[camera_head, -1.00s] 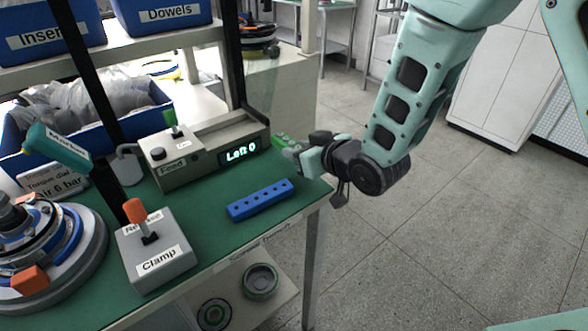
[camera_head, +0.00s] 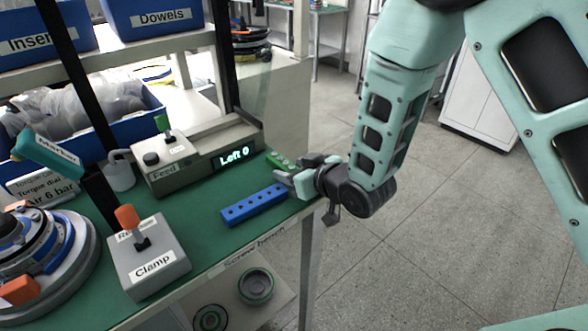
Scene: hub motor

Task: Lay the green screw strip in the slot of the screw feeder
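The green screw strip (camera_head: 279,160) lies at the right end of the bench, just right of the feeder's display. My gripper (camera_head: 291,174) is low over the bench's right edge, at the near right end of the green strip. Its fingers hide part of that end, and I cannot tell whether they grip it. The screw feeder (camera_head: 192,160) is a beige box with a "Feed" label and a lit display reading "Left 0". I cannot make out its slot clearly.
A blue strip with holes (camera_head: 254,205) lies just left of my gripper, close to its near finger. A grey clamp box (camera_head: 149,262) with an orange lever stands at the front. A clear upright panel (camera_head: 250,95) rises behind the feeder. Green bench top (camera_head: 205,215) is bare around the blue strip.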

